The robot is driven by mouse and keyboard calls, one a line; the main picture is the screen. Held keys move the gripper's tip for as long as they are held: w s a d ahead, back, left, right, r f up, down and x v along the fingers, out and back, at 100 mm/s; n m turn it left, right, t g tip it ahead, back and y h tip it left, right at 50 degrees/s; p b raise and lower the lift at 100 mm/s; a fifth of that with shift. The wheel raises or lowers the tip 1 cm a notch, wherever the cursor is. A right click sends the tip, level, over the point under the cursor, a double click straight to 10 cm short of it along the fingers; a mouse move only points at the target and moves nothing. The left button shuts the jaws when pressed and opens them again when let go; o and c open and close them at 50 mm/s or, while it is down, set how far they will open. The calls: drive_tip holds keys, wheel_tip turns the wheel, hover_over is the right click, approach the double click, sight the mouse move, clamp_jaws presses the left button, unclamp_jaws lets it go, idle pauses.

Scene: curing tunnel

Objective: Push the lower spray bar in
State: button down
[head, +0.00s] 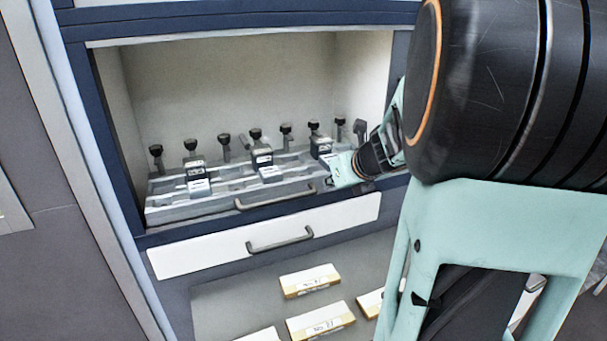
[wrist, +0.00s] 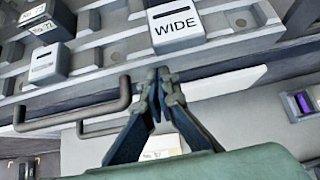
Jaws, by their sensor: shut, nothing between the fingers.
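A pale grey rack (head: 160,209) with black-knobbed nozzles sits in the recess, with a dark bar handle (head: 275,199) along its front. Below it is a white front panel (head: 190,258) with a second dark handle (head: 280,240). I cannot tell for sure which is the lower spray bar. My gripper (wrist: 160,76) is shut and empty, its fingertips just below the block marked WIDE (wrist: 178,27). In the wrist view the upper handle (wrist: 70,117) and lower handle (wrist: 98,129) lie left of the fingers. In the head view my gripper (head: 334,178) is at the rack's right end.
A dark blue frame (head: 112,150) surrounds the recess. Several labelled boxes (head: 320,323) lie on a grey surface (head: 225,305) below. A small purple display (wrist: 302,103) is at the right in the wrist view. My arm blocks the right side of the head view.

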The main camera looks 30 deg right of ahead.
sight(317, 164)
drive_tip(key=w+p, duration=0.1)
drive_tip(key=w, duration=0.3)
drive_tip(key=w+p, duration=0.2)
drive_tip(key=w, duration=0.2)
drive_tip(key=shift+w+d+r, duration=0.1)
drive_tip(key=shift+w+d, duration=0.1)
drive_tip(key=shift+w, duration=0.15)
drive_tip(key=shift+r, duration=0.15)
drive_tip(key=shift+a, duration=0.1)
